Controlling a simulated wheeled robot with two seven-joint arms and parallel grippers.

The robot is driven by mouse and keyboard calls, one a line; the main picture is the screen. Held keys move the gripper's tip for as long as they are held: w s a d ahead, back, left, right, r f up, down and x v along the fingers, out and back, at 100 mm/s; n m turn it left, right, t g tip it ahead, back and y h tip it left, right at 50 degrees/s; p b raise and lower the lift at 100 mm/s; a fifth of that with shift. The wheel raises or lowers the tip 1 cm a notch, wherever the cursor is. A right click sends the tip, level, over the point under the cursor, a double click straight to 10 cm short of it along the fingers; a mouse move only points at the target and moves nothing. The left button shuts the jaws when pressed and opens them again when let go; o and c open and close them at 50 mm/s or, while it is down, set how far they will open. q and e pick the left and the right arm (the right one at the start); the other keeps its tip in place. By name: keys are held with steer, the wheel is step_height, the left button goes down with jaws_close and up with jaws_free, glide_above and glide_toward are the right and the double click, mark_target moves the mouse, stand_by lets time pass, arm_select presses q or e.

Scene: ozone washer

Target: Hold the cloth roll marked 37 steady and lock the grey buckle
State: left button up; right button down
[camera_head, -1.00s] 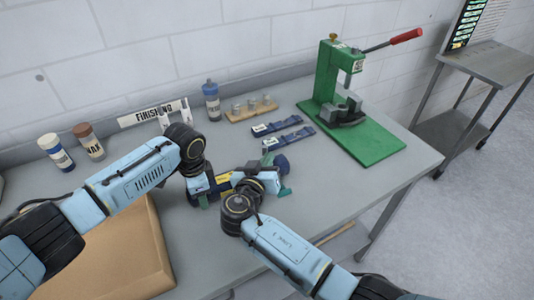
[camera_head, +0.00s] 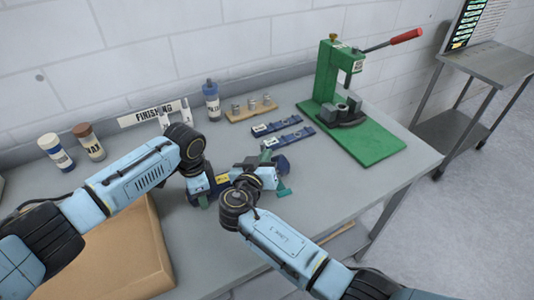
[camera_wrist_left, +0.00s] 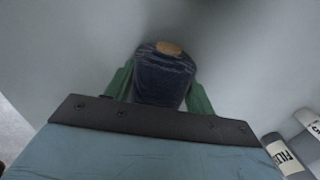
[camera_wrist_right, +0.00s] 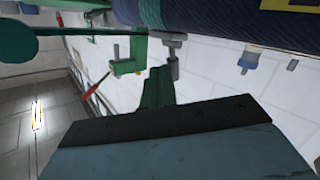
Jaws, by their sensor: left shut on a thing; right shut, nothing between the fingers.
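The cloth roll (camera_head: 222,183) is a dark navy bundle with a yellow label, lying on the bench between my arms. My left gripper (camera_wrist_left: 160,92) is shut on the roll's end in the left wrist view. My right gripper (camera_head: 268,156) is shut and empty over the roll's right part; its green fingers (camera_wrist_right: 158,86) are close to the roll (camera_wrist_right: 235,22) in the right wrist view. A green band (camera_wrist_right: 150,12) crosses the roll there. A teal round-ended piece (camera_head: 284,191) sticks out near the right end. I cannot clearly identify the grey buckle or read the roll's number.
Two navy strips (camera_head: 288,138) lie behind the roll. A green press (camera_head: 365,145) with a red handle stands at the back right. A wooden rack (camera_head: 250,112), bottles (camera_head: 211,102) and a FINISHING sign (camera_head: 153,113) line the back. A cardboard box (camera_head: 115,250) is at front left.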

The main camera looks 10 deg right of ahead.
steer(key=shift+w, duration=0.3)
stand_by(0.5)
steer(key=shift+s+d+f, duration=0.1)
steer(key=shift+s+d, duration=0.05)
steer(key=shift+s, duration=0.45)
steer(key=shift+s+d+f, duration=0.15)
steer(key=shift+s, duration=0.45)
steer(key=shift+s+d+f, duration=0.1)
steer(key=shift+s+d, duration=0.05)
steer(key=shift+s, duration=0.45)
steer(key=shift+s, duration=0.1)
steer(key=shift+s+d+f, duration=0.2)
steer(key=shift+s, duration=0.55)
steer(key=shift+s+d+f, duration=0.15)
steer(key=shift+s+d, duration=0.1)
steer(key=shift+s, duration=0.55)
steer(key=shift+s+d+f, duration=0.2)
steer(key=shift+s, duration=0.55)
arm_select(q)
steer(key=o, duration=1.4)
steer(key=shift+o, duration=0.2)
